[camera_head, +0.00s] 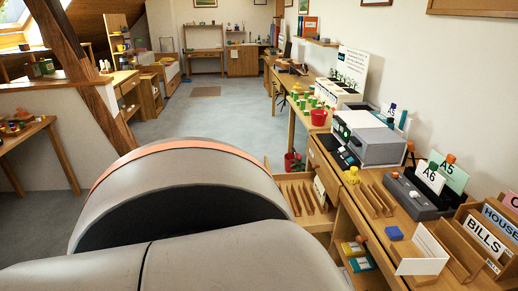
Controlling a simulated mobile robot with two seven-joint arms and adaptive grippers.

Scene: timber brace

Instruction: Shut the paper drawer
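A wooden drawer (320,224) with thin upright dividers sticks out to the left from under the long desk on the right. It stands open; part of its left end is hidden behind my large grey arm link. A small white label shows by its right end. Lower and nearer, an open space under the desk (357,255) holds small yellow, teal and red items; I cannot tell whether it is a drawer or a shelf. I cannot tell for certain which one is the paper drawer. Neither of my grippers is in view.
A red pot (293,163) stands behind the drawer. The grey floor (215,120) beyond is clear.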

